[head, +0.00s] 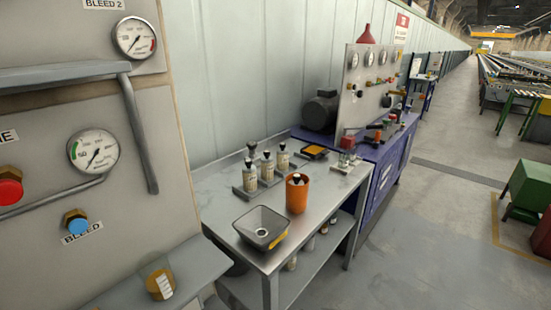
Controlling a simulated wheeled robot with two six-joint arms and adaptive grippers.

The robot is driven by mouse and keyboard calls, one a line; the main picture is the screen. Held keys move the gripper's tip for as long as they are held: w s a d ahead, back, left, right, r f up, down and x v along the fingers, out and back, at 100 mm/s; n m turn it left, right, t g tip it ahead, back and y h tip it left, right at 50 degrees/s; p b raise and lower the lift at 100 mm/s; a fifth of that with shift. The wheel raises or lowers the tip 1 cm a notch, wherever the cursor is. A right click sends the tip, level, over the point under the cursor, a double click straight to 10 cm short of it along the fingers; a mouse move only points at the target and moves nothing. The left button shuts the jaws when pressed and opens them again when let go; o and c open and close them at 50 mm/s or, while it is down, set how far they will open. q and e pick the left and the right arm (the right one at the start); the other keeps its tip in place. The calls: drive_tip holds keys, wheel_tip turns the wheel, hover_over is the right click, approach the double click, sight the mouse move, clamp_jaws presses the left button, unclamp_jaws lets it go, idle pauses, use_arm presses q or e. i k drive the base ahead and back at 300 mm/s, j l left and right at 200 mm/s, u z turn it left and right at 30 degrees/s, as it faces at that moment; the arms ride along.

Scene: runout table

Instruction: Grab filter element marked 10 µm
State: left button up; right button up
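A small amber-brown cylinder (158,284) with a pale striped label rests on the grey ledge (185,275) below the panel at lower left. It may be a filter element, but no 10 µm marking can be read on it. No other thing in the head view can be made out as a filter element. Neither of my grippers shows in the head view.
The panel (110,190) with gauges and a blue knob (77,224) stands at left. A steel table (215,205) holds a square grey funnel tray (262,228), an orange container (297,196) and a bottle rack (248,191). Open floor (430,250) lies to the right.

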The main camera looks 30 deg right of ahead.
sight(282, 156)
drive_tip(key=u, duration=0.15)
drive_tip(key=l+u, duration=0.35)
drive_tip(key=l, duration=0.3)
drive_tip(key=l+u, duration=0.35)
drive_tip(key=l, duration=0.3)
drive_tip(key=k+l+u, duration=0.15)
drive_tip(key=l+u, duration=0.2)
drive_tip(key=l, duration=0.25)
